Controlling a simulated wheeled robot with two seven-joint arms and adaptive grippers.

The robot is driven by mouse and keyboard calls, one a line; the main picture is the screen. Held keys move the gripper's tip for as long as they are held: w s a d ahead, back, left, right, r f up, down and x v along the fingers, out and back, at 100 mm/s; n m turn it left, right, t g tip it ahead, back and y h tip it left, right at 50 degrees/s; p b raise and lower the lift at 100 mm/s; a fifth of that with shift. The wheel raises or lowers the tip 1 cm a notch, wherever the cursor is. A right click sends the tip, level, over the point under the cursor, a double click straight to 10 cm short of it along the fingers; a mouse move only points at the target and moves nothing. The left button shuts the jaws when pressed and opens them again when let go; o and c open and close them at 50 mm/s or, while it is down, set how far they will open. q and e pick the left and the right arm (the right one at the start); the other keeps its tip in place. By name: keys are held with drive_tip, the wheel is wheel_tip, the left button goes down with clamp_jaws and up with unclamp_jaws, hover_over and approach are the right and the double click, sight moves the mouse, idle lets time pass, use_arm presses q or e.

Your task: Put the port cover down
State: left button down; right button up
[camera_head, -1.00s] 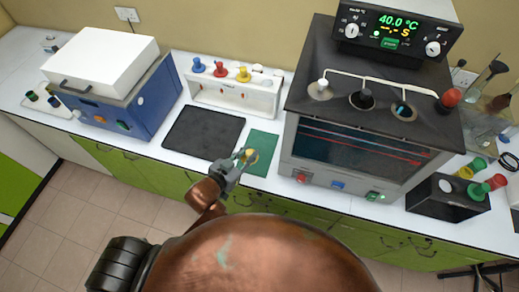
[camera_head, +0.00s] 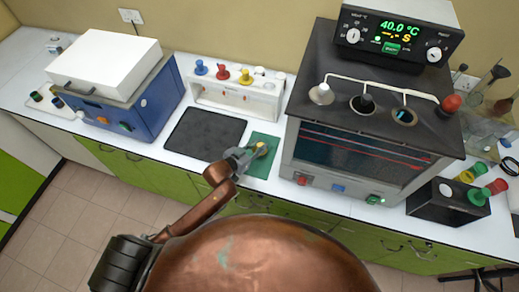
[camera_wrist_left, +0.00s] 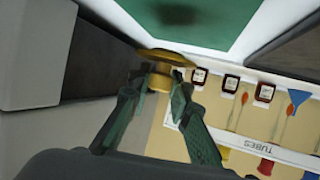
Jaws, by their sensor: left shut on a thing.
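The yellow port cover (camera_head: 262,149) is in my left gripper (camera_head: 255,153), over the green mat (camera_head: 262,166) in the head view. In the left wrist view the port cover (camera_wrist_left: 166,58) is a flat gold disc on a short stem. The left gripper's fingers (camera_wrist_left: 159,84) are closed on the stem. A dark shadow shows on the green mat (camera_wrist_left: 215,22) beyond the disc, and a gap seems to separate them. My right gripper is not in view.
The grey bath unit (camera_head: 365,105) with ports on top stands right of the mat. A black tray (camera_head: 206,134) lies to the left.

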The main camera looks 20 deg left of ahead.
use_arm(q)
drive_tip(key=shift+w+f, duration=0.25)
drive_tip(key=shift+f, duration=1.65)
drive_tip(key=c, duration=1.8)
unclamp_jaws()
drive_tip(key=shift+f, duration=0.1)
drive_tip(key=shift+o, duration=0.2)
drive_tip(key=shift+r, duration=0.2)
drive_tip(key=v, duration=1.2)
drive_tip(key=shift+a+f, duration=0.1)
drive_tip(key=shift+w, duration=0.1)
